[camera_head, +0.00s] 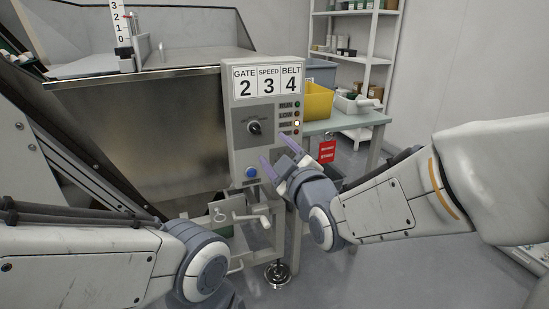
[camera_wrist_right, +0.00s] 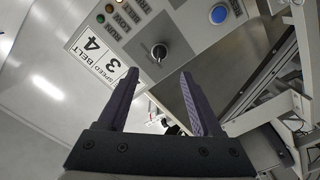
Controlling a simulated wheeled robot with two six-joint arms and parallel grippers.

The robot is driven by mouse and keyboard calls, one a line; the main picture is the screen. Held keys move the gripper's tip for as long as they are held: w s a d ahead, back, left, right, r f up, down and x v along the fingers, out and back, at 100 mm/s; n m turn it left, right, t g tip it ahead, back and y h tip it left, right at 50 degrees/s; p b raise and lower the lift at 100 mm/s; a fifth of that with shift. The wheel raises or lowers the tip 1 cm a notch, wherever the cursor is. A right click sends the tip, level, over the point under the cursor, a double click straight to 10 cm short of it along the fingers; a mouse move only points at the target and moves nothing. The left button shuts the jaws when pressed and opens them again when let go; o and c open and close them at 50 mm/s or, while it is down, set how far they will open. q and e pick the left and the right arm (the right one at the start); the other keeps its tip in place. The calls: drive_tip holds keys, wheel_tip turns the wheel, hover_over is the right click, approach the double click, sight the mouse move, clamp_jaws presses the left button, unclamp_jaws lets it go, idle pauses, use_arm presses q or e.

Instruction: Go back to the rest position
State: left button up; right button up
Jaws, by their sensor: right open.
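My right gripper (camera_head: 275,149) is open and empty, just in front of the control panel (camera_head: 238,114). Its two purple fingers stand apart in the right wrist view (camera_wrist_right: 160,74), with nothing between them. The panel's black rotary knob (camera_head: 254,128) also shows beyond the fingertips in the wrist view (camera_wrist_right: 159,52). The blue button (camera_head: 251,172) sits lower on the panel, near the right fingers; it also shows in the wrist view (camera_wrist_right: 218,14). My left arm comes in at the bottom left; its gripper fingers are not visible.
A metal hopper (camera_head: 140,135) stands left of the panel. A crank handle (camera_head: 250,217) sits below it. Behind are a table (camera_head: 350,121) with a yellow bin (camera_head: 318,103), a red sign (camera_head: 327,152) and a shelf (camera_head: 378,62). Floor at right is partly clear.

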drive_tip(key=s+a+f+m+g+h+p, duration=0.1)
drive_tip(key=s+a+f+m+g, duration=0.25)
drive_tip(key=s+f+g, duration=0.8)
drive_tip(key=s+d+f+m+g+h+p, duration=0.1)
drive_tip(key=s+d+f+g+h, duration=0.15)
drive_tip(key=s, duration=0.65)
drive_tip(key=s+d+f+m+g+h, duration=0.1)
drive_tip(key=s+d+f+g, duration=0.15)
drive_tip(key=s, duration=0.65)
wheel_tip(320, 180, up, 38)
drive_tip(key=p, duration=3.8)
drive_tip(key=shift+w+a+g, duration=0.15)
drive_tip(key=shift+a+g, duration=0.15)
drive_tip(key=shift+g, duration=0.05)
